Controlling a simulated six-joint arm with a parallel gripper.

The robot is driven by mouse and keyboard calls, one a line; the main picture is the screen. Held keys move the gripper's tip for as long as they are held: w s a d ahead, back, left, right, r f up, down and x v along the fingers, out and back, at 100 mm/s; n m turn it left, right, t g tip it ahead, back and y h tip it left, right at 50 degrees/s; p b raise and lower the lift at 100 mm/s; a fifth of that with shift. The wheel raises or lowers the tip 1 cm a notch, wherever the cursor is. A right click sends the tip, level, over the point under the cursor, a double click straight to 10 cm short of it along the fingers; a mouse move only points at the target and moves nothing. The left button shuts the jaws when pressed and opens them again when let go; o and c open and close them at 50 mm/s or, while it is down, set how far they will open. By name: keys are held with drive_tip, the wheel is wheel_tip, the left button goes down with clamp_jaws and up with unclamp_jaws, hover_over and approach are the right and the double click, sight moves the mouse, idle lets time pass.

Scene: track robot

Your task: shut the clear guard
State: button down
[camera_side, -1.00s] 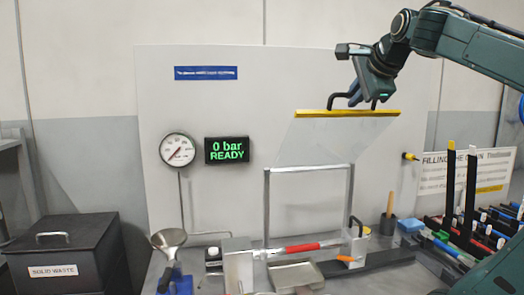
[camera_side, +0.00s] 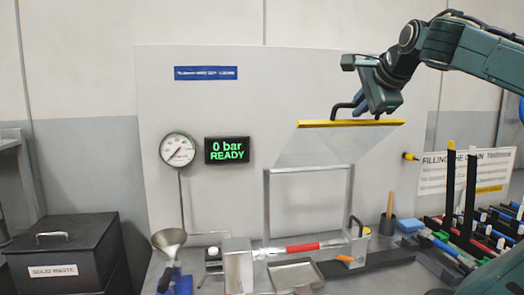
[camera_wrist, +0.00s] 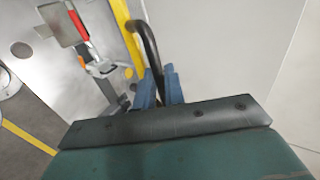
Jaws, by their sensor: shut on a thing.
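The clear guard (camera_side: 325,148) is a see-through panel with a yellow top edge (camera_side: 320,124). It is raised and tilted above a metal frame (camera_side: 309,169). A black bar handle (camera_wrist: 150,45) stands on the yellow edge. My gripper (camera_side: 360,108) is at this handle, and in the wrist view its blue fingers (camera_wrist: 160,88) are shut on it. Below the guard a red-banded tube (camera_side: 303,247) lies in the rig. The fingertips are partly hidden by my wrist in the side view.
A pressure gauge (camera_side: 177,150) and a green display (camera_side: 227,150) reading "0 bar READY" are on the back panel. A funnel (camera_side: 169,240), a metal tray (camera_side: 296,275) and a black waste bin (camera_side: 65,252) stand left and front. Racked tools (camera_side: 460,205) stand at right.

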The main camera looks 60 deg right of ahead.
drive_tip(key=shift+s+a+f, duration=0.35)
drive_tip(key=shift+f, duration=0.3)
drive_tip(key=shift+s+a+f, duration=0.35)
drive_tip(key=shift+f, duration=0.35)
drive_tip(key=shift+s+a+f, duration=0.35)
drive_tip(key=shift+f, duration=0.3)
drive_tip(key=c, duration=0.8)
unclamp_jaws()
drive_tip(key=shift+c, duration=0.2)
